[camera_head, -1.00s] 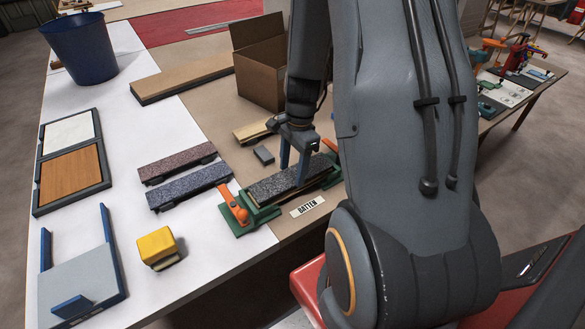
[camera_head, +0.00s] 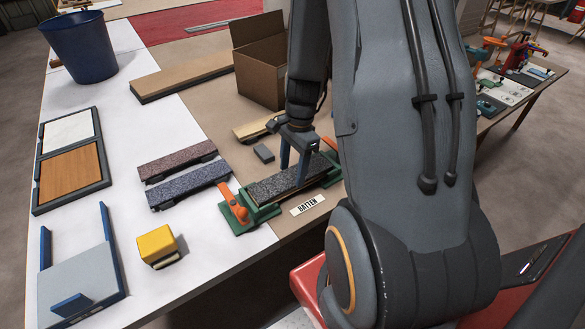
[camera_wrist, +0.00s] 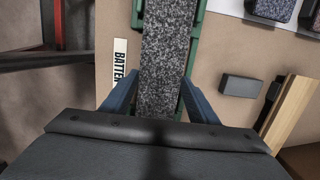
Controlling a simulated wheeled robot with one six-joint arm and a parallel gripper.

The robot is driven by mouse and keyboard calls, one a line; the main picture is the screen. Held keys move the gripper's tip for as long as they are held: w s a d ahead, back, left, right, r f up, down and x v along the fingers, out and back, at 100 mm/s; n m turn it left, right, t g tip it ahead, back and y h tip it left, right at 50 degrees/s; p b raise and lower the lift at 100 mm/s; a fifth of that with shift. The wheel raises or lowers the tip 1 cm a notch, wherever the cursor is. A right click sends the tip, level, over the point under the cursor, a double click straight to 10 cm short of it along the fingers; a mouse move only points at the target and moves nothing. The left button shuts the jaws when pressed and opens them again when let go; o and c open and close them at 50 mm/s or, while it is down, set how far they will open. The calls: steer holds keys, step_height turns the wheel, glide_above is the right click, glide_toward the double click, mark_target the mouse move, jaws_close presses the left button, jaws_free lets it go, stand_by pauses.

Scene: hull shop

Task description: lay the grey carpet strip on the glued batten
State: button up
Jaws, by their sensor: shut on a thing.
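The grey speckled carpet strip (camera_head: 272,188) lies lengthwise along the batten, between the green clamps with orange handles (camera_head: 236,208). In the wrist view the strip (camera_wrist: 165,60) runs straight away between the fingers (camera_wrist: 160,100). I cannot tell whether the strip's whole underside touches the batten.
The white "BATTEN" label (camera_head: 307,205) lies in front. Reddish (camera_head: 178,160) and bluish (camera_head: 188,186) carpet strips lie to the left. A small grey block (camera_head: 263,154), a wooden piece (camera_head: 255,127) and an open cardboard box (camera_head: 260,65) stand behind. A yellow block (camera_head: 158,246) sits front left.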

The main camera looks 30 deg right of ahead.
steer(key=shift+f, duration=0.1)
steer(key=o, duration=1.1)
steer(key=shift+o, duration=0.2)
steer(key=shift+r+p, duration=3.4)
steer(key=shift+r, duration=0.15)
steer(key=s+a+r+n+b, duration=0.2)
steer(key=s+a+r+n, duration=0.2)
steer(key=n, duration=0.4)
steer(key=s+a+r+n+t+h+b, duration=0.1)
steer(key=s+a+r+n+b, duration=0.1)
steer(key=a+r+n, duration=0.3)
steer(key=s+a+n, duration=0.1)
steer(key=a+n, duration=0.3)
steer(key=shift+s+r+n, duration=0.3)
steer(key=shift+s+r, duration=0.05)
